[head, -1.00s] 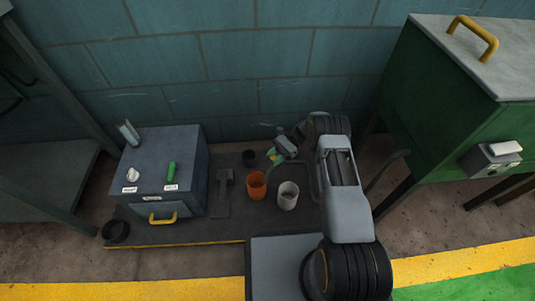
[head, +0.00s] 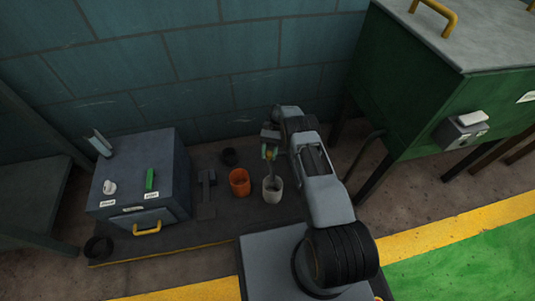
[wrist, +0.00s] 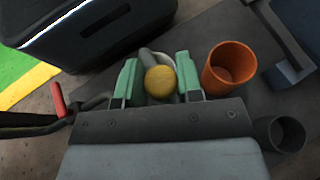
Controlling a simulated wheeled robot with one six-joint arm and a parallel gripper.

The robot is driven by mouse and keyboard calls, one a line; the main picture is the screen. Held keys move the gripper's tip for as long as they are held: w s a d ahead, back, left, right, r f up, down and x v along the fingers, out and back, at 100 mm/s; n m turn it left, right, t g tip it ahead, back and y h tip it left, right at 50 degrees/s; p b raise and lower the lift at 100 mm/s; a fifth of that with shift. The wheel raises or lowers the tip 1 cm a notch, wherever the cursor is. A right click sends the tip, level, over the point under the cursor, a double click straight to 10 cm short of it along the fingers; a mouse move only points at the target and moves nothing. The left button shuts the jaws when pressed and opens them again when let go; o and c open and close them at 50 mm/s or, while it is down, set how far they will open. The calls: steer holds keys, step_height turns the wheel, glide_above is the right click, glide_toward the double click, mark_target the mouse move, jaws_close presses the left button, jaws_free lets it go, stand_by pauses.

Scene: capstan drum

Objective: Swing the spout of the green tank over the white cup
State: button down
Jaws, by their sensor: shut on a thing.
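The green tank (head: 425,105) stands at the right in the head view. The white cup (head: 273,193) stands on the dark mat, right of an orange cup. My gripper (head: 269,152) is just behind and above the white cup. In the wrist view, the green fingertips of my gripper (wrist: 159,82) are shut on a round yellow knob (wrist: 160,82).
The orange cup (head: 239,183) is close to the white cup, and a dark cup (head: 229,157) stands behind it. A grey box (head: 140,180) with a yellow handle is at left. A red handle (wrist: 58,99) shows left in the wrist view.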

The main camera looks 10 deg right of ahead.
stand_by(0.4)
steer(key=c, duration=0.8)
jaws_free()
steer(key=r+p, duration=0.2)
steer(key=r, duration=0.1)
steer(key=r+p, duration=0.1)
steer(key=shift+s+d+r, duration=0.1)
steer(key=shift+s+r, duration=0.2)
steer(key=shift+s, duration=0.05)
steer(key=s+d+r+p, duration=0.1)
steer(key=s+r+p, duration=0.7)
steer(key=s, duration=0.5)
steer(key=shift+s+r, duration=0.15)
steer(key=shift+r, duration=0.05)
